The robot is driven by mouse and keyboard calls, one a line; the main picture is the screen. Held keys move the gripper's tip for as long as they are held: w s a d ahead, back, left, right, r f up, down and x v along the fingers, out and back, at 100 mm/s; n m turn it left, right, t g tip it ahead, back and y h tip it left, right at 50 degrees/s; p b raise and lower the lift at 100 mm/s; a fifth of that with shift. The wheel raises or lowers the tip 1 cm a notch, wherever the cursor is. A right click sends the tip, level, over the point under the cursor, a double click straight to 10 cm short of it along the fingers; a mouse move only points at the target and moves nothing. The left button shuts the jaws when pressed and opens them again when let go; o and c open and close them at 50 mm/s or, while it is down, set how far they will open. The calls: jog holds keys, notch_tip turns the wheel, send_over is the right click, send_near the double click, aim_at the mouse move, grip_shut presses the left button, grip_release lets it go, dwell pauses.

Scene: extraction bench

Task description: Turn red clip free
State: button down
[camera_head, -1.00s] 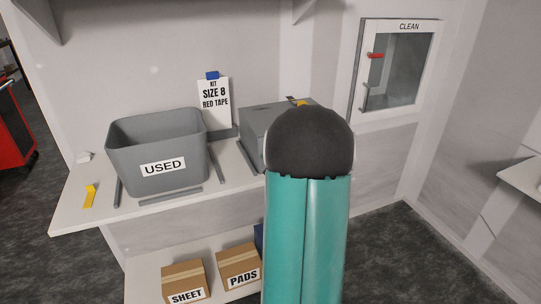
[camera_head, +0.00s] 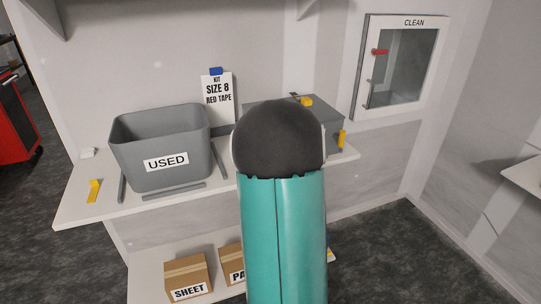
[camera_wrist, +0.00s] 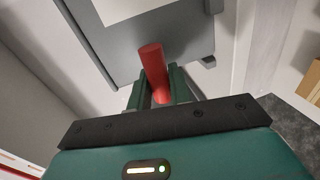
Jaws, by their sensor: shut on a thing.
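The red clip (camera_wrist: 151,57) shows in the wrist view as a red bar standing out from a grey surface (camera_wrist: 160,22) with a pale panel on it. My gripper (camera_wrist: 158,90) is shut on the bar, with one green finger on each side. In the head view my teal arm hides my gripper and this clip. The grey box (camera_head: 325,116) on the bench is partly hidden behind my arm. It has yellow pieces on its top (camera_head: 306,101) and right side (camera_head: 341,139). I cannot tell for sure whether the grey surface is this box.
A grey bin marked USED (camera_head: 185,177) stands left on the white bench (camera_head: 85,207). Behind it stands a kit sign (camera_head: 219,105). Cardboard boxes (camera_head: 187,270) sit below. Floor at right is clear.

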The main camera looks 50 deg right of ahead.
jog(key=shift+s+d+f+n+h, duration=0.1)
jog(key=shift+f+n+h, duration=0.05)
jog(key=shift+n+h, duration=0.15)
dwell(0.4)
jog(key=c, duration=1.3)
grip_release()
jog(key=shift+c, duration=0.2)
jog(key=shift+s+a, duration=0.15)
jog(key=shift+a, duration=0.05)
jog(key=v, duration=1.3)
jog(key=shift+r, duration=0.25)
